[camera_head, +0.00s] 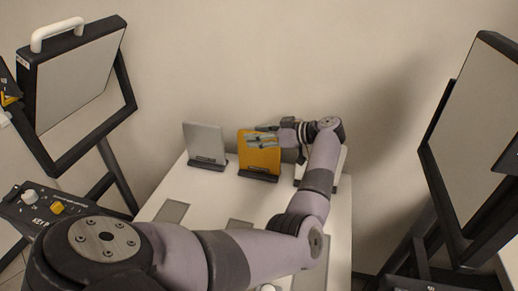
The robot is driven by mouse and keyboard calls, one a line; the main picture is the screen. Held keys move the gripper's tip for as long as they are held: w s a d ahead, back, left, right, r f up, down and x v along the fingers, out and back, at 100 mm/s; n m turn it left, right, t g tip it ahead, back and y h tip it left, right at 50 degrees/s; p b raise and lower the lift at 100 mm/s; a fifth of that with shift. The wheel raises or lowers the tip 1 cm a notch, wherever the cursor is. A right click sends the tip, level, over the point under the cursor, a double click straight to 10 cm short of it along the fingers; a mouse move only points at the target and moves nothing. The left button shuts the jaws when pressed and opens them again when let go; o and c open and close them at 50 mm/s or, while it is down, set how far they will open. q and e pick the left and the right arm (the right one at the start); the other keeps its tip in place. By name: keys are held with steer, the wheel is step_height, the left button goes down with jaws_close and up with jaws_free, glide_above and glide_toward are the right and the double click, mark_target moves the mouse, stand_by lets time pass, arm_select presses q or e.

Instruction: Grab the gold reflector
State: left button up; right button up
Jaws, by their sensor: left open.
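The gold reflector (258,163) is a flat gold panel standing upright in a dark base on the white table, in the middle of the head view. My left gripper (254,140) comes in from the right, its fingers pointing left across the upper part of the gold panel. It is open. The fingers overlap the panel in the picture; I cannot tell whether they touch it or stand around its edge. My right gripper is not in view.
A silver panel (205,142) stands left of the gold one. A white panel (341,168) stands to the right, partly hidden by my arm. Flat grey plates (172,211) lie on the white table (205,205). Large framed light panels flank the table at left (78,80) and right (475,130).

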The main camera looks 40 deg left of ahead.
arm_select(q)
steer(key=shift+d, duration=0.1)
jaws_close()
stand_by(0.4)
stand_by(0.5)
